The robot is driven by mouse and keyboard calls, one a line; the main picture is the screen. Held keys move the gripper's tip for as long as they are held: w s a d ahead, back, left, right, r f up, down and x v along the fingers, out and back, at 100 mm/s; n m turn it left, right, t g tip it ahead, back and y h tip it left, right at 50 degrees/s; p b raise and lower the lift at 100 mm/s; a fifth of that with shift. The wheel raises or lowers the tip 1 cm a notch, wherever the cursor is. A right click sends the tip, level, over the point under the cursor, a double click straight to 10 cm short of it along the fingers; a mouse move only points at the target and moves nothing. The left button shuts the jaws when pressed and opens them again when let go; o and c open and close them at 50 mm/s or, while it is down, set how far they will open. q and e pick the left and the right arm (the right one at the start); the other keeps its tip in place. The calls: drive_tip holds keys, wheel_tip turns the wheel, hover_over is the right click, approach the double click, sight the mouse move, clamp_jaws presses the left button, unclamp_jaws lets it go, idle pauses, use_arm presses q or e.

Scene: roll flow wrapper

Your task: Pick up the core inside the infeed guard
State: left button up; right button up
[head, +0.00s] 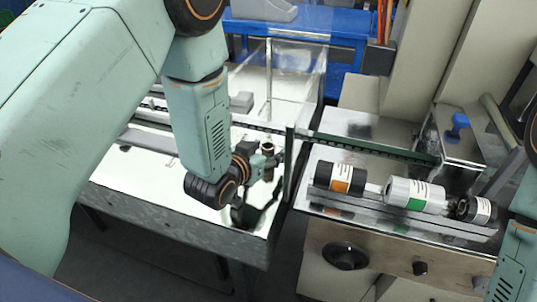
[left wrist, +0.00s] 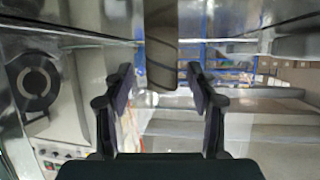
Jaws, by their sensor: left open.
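The core is a short grey-brown cylinder (head: 268,148) near the tip of my left arm, inside the infeed guard (head: 290,165), whose upright posts and clear panels border the conveyor. In the left wrist view the core (left wrist: 161,45) comes down from the top edge, with its lower end between my two fingertips. My left gripper (left wrist: 160,80) is open, with a visible gap on each side of the core. In the head view my left gripper (head: 272,160) is small and partly hidden by its own wrist. My right gripper is out of view.
A blue table (head: 330,25) is at the back.

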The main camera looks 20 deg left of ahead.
use_arm(q)
drive_tip(key=shift+d, duration=0.15)
drive_tip(key=shift+w+a+f, duration=0.1)
drive_tip(key=shift+a, duration=0.3)
drive_tip(key=c, duration=0.4)
drive_tip(key=shift+d, duration=0.3)
drive_tip(key=c, duration=0.5)
drive_tip(key=shift+a, duration=0.2)
